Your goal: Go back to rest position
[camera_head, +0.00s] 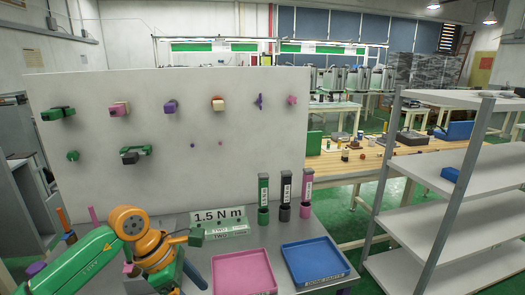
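My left arm, green and orange, comes in from the lower left and is bent over the front left of the grey table (225,235). Its fingers cannot be made out clearly among the dark and green parts around its orange end. My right arm and gripper are out of view. Three upright columns stand on the table in a row: green (263,192), black (285,190) and pink (307,187). A pink tray (242,272) and a blue tray (312,262) lie in front of them.
A white board (90,185) behind the table carries several small coloured parts. A sign reading "1.5 N m" (218,217) stands near my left arm. A wooden workbench (345,165) stands behind.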

